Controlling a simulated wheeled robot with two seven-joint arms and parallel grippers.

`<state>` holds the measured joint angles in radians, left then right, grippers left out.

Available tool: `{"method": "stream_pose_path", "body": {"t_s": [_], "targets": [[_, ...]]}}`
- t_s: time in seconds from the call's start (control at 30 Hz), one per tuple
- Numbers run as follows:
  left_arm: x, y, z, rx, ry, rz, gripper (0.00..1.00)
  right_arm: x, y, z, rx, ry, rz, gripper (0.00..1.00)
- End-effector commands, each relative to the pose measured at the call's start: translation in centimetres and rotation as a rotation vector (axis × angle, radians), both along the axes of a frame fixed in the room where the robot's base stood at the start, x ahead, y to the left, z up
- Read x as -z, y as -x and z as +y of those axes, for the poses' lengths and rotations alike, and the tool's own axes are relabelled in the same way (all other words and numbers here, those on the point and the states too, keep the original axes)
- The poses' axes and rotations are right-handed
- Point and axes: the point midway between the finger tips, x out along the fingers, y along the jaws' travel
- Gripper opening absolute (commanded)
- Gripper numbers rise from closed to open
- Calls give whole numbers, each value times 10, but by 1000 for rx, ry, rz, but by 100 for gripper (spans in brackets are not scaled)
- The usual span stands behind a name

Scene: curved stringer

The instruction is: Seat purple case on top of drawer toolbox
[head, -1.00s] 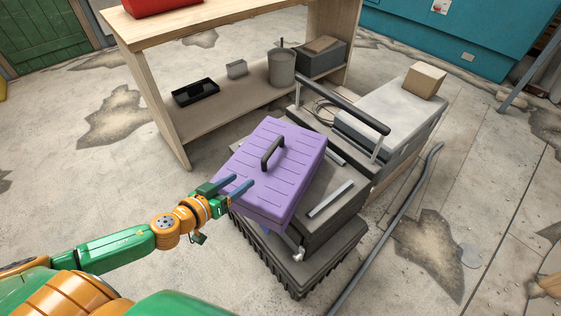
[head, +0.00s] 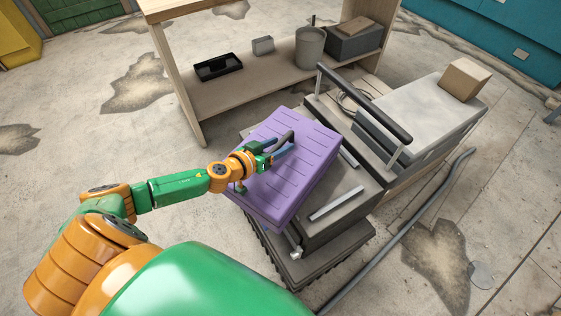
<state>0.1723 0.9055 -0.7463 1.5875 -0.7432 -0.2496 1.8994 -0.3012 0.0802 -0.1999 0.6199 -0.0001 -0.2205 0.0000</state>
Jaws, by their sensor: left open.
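The purple case (head: 318,150) rests on the dark grey drawer toolbox (head: 322,231). It lies askew toward the left, so the toolbox top with its grey metal strips (head: 338,203) shows bare along the right. The case looks slightly tilted; whether it is latched cannot be seen. My left gripper (head: 282,146) is open over the case top, with its fingers at the dark carry handle (head: 286,137). The fingers partly hide the handle, and I cannot tell whether they touch it. My right gripper is not in view.
A black-gripped handle bar (head: 365,103) rises behind the toolbox, beside a grey cabinet (head: 432,110) bearing a cardboard box (head: 465,79). A wooden bench (head: 235,90) stands behind. A grey hose (head: 420,205) runs along the right. The concrete floor at left is clear.

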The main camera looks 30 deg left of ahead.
Motion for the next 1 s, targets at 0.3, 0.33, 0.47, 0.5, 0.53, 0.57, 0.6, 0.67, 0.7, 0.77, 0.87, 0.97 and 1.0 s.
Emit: {"method": "stream_pose_path", "body": {"t_s": [0.3,0.33,0.47,0.5,0.53,0.57,0.6,0.67,0.7,0.77,0.87,0.97,1.0], "targets": [[3,-6,-2,1,-1,1,57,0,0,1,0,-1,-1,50],[3,-5,-2,1,-1,1,52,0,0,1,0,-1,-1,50],[3,-5,-2,1,-1,1,17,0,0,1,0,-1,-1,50],[3,-5,-2,1,-1,1,6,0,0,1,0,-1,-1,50],[3,-5,-2,1,-1,1,0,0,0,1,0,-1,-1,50],[3,-5,-2,1,-1,1,0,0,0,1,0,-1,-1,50],[3,-5,-2,1,-1,1,0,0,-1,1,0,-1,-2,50],[3,-5,-1,1,-1,1,0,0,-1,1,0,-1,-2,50],[3,-5,-1,1,-1,1,0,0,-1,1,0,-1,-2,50],[3,-5,-1,1,-1,1,0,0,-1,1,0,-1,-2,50],[2,-5,-1,1,-1,1,0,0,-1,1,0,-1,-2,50],[2,-5,-1,1,-1,1,0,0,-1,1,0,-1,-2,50],[2,-5,-1,1,0,0,0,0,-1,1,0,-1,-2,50]]}}
